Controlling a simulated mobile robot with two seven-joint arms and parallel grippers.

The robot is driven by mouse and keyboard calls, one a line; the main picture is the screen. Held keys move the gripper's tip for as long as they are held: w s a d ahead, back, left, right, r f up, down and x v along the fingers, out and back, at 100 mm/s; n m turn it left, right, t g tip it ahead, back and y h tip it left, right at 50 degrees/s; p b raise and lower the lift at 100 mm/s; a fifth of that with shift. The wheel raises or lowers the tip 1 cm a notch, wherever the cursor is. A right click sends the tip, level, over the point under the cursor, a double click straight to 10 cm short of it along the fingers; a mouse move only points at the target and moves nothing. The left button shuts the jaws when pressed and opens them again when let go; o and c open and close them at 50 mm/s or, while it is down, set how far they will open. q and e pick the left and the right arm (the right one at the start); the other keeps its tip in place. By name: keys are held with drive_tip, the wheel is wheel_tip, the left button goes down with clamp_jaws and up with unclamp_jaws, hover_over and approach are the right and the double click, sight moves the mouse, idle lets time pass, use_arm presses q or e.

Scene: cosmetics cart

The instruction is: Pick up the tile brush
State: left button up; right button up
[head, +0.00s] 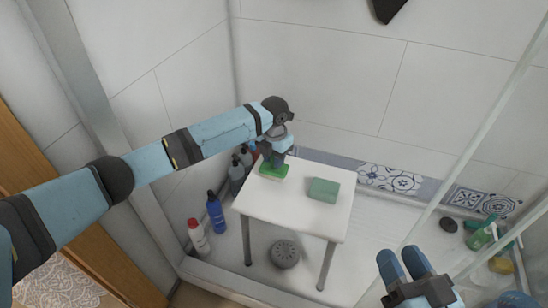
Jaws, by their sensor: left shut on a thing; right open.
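The tile brush (273,172), a bright green block with a paler lower edge, is at the back left of a small white table (287,212). My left gripper (275,159) points down onto it from above and is shut on it, hiding part of its top. I cannot tell whether the brush still touches the tabletop. My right gripper (402,262) is open and empty at the lower right, apart from the table.
A duller green sponge (323,189) lies on the table, right of the brush. A blue bottle (215,212) and a white bottle with red cap (197,236) stand left of the table. A round grey drain (285,253) is below. Glass panels edge the right side.

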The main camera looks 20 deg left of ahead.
use_arm(q)
wheel_tip(320, 180, up, 6)
drive_tip(key=p, duration=0.5)
drive_tip(key=shift+r, duration=0.2)
use_arm(e)
wheel_tip(320, 180, up, 6)
drive_tip(key=d+t, duration=0.1)
drive_tip(key=t, duration=0.1)
use_arm(q)
wheel_tip(320, 180, up, 5)
drive_tip(key=p, duration=0.4)
drive_tip(key=shift+f+p, duration=0.2)
drive_tip(key=shift+p, duration=0.1)
wheel_tip(320, 180, up, 5)
drive_tip(key=p, duration=0.5)
drive_tip(key=shift+r, duration=0.2)
use_arm(e)
drive_tip(key=s+d+f+g+h, duration=0.2)
drive_tip(key=d+f+g+h, duration=0.3)
drive_tip(key=f, duration=0.6)
drive_tip(key=shift+s+d+f+m+g, duration=0.2)
drive_tip(key=shift+s+d+m+g, duration=0.15)
drive_tip(key=shift+g, duration=0.35)
